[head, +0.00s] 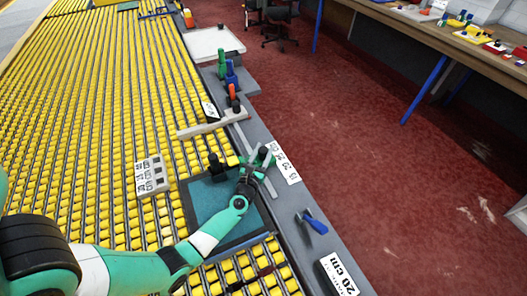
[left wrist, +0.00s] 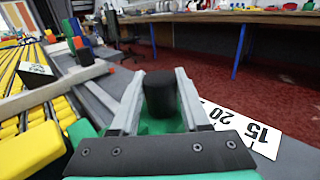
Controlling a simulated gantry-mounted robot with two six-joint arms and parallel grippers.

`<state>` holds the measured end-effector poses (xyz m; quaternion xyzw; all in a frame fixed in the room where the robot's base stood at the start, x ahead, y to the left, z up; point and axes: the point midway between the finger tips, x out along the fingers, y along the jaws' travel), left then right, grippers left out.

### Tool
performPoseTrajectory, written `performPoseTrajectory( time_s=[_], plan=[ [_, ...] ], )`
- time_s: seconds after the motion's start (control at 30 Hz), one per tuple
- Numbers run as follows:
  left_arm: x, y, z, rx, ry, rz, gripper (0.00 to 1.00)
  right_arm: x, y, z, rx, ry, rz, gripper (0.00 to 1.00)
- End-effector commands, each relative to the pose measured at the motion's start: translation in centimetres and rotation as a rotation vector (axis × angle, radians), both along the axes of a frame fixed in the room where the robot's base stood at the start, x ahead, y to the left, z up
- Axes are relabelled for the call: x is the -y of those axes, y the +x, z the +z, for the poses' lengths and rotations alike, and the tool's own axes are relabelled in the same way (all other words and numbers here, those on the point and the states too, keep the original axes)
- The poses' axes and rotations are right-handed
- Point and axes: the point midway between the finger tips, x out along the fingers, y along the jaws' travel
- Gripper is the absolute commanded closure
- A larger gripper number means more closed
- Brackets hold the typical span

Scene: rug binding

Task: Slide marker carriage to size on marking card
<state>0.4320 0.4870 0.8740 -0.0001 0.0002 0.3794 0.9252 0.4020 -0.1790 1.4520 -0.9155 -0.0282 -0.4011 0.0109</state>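The marking card (head: 340,275), printed "20 cm", lies at the lower right of the rail in the head view. A white scale strip (head: 283,163) with printed numbers lies along the rail; it shows "15" and "20" in the left wrist view (left wrist: 255,132). The marker carriage's black knob (head: 263,153) stands by the strip and shows as a black cylinder in the left wrist view (left wrist: 160,95). My left gripper (head: 259,160) has its fingers on either side of the knob, seemingly with slight gaps. My right gripper is not visible.
A blue-handled tool (head: 315,222) lies on the rail between strip and card. A teal panel (head: 208,198) and a small printed block (head: 152,176) are on the yellow roller bed. Green, blue and orange upright items (head: 232,75) stand farther up the rail.

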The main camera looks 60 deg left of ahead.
Motion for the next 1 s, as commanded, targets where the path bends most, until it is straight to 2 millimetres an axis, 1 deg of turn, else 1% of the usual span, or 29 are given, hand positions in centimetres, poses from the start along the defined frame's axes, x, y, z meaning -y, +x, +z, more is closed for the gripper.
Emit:
performPoseTrajectory(
  time_s=[0.03, 0.1, 0.13, 1.0],
  plan=[
    [0.01, -0.01, 0.01, 0.0, 0.0, 0.0, 0.87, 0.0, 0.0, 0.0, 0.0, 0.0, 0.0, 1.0],
    [0.01, -0.01, 0.01, 0.0, 0.0, 0.0, 0.99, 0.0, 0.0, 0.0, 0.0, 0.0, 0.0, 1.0],
    [0.01, -0.01, 0.01, 0.0, 0.0, 0.0, 1.0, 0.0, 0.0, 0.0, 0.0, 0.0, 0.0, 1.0],
    [0.01, -0.01, 0.05, 0.001, 0.001, 0.001, 1.0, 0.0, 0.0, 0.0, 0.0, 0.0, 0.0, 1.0]
  ],
)
